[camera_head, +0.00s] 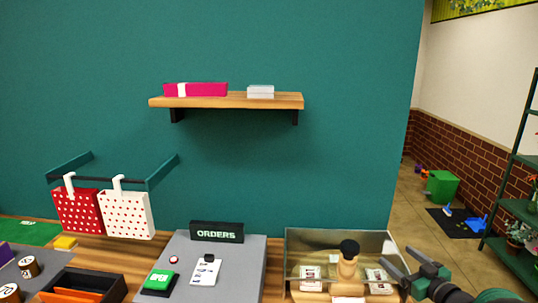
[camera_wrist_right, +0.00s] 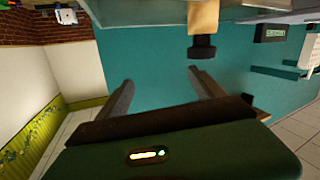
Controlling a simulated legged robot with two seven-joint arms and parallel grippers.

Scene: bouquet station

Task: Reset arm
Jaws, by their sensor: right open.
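My right gripper (camera_head: 397,258) is in the lower right of the head view, beside the right end of the clear-walled box on the counter. In the right wrist view its two fingers (camera_wrist_right: 163,86) stand wide apart with nothing between them, so it is open and empty. A wooden piece with a black knob (camera_head: 348,248) stands upright in the box, left of the gripper and apart from it. The black knob also shows in the wrist view (camera_wrist_right: 202,48), beyond the fingers. My left gripper is not in view.
The clear-walled box (camera_head: 305,240) holds several cards. Left of it are a grey mat (camera_head: 235,270), an ORDERS sign (camera_head: 216,232) and a black tray (camera_head: 85,284). Two dotted bags (camera_head: 126,214) hang on a rack. A wooden shelf (camera_head: 226,101) is above.

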